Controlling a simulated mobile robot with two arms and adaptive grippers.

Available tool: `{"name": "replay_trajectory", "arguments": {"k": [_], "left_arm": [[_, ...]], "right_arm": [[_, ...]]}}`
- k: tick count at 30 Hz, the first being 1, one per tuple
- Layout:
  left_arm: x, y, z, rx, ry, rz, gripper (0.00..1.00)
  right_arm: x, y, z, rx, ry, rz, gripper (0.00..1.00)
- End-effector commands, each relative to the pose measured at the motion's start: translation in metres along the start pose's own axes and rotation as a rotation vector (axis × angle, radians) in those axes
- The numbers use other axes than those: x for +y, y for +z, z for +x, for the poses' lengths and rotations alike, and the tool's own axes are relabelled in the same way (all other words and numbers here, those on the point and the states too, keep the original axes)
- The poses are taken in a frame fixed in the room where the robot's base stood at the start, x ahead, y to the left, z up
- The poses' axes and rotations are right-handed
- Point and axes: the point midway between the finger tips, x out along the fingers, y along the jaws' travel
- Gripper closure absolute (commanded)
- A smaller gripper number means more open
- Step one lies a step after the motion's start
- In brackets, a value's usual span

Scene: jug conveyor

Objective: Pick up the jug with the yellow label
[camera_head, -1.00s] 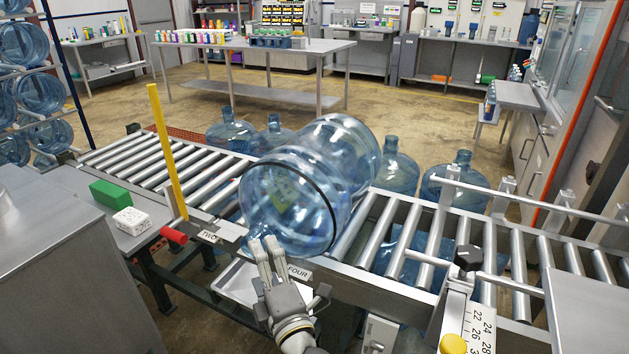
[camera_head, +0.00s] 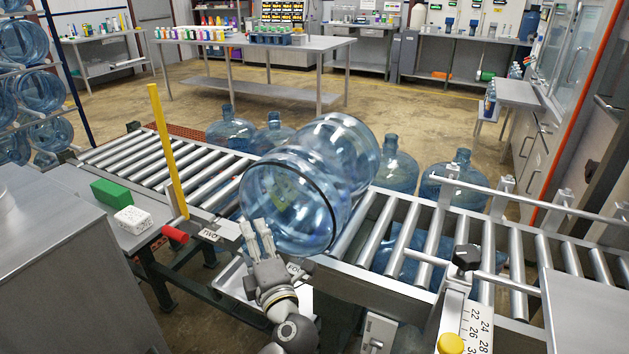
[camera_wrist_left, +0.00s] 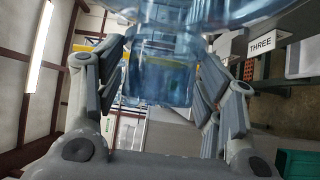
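A large clear blue jug (camera_head: 300,195) lies on its side, tilted, on the conveyor rollers. A faint yellowish label patch (camera_head: 287,192) shows through its near end. My left gripper (camera_head: 259,235) is at the jug's near lower end in the head view. In the left wrist view the open fingers (camera_wrist_left: 160,85) stand on either side of the jug's blue neck (camera_wrist_left: 160,72); contact cannot be told. My right gripper is not in view.
The roller conveyor (camera_head: 485,245) runs across the scene, with a rail at the right. A yellow post (camera_head: 168,150) rises left of the jug. A green block (camera_head: 110,193) and a white block (camera_head: 133,218) lie on the left ledge. Several jugs (camera_head: 397,165) stand behind the conveyor.

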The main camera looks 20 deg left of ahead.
Motion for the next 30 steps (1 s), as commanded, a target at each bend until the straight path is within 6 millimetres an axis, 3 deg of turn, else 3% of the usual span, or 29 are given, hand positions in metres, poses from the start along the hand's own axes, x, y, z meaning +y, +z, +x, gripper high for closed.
{"name": "replay_trajectory", "arguments": {"k": [1, 13, 23, 30], "left_arm": [[0.000, 0.000, 0.000, 0.000, 0.000, 0.000, 0.49], [0.000, 0.000, 0.000, 0.000, -0.001, 0.000, 1.00], [0.012, 0.000, 0.001, 0.000, 0.006, -0.012, 1.00], [0.055, -0.002, 0.003, 0.001, 0.009, -0.017, 1.00]], "right_arm": [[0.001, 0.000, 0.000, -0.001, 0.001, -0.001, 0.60], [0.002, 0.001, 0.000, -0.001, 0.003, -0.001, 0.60], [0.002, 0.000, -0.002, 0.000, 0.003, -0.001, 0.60], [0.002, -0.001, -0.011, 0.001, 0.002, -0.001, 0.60]]}}
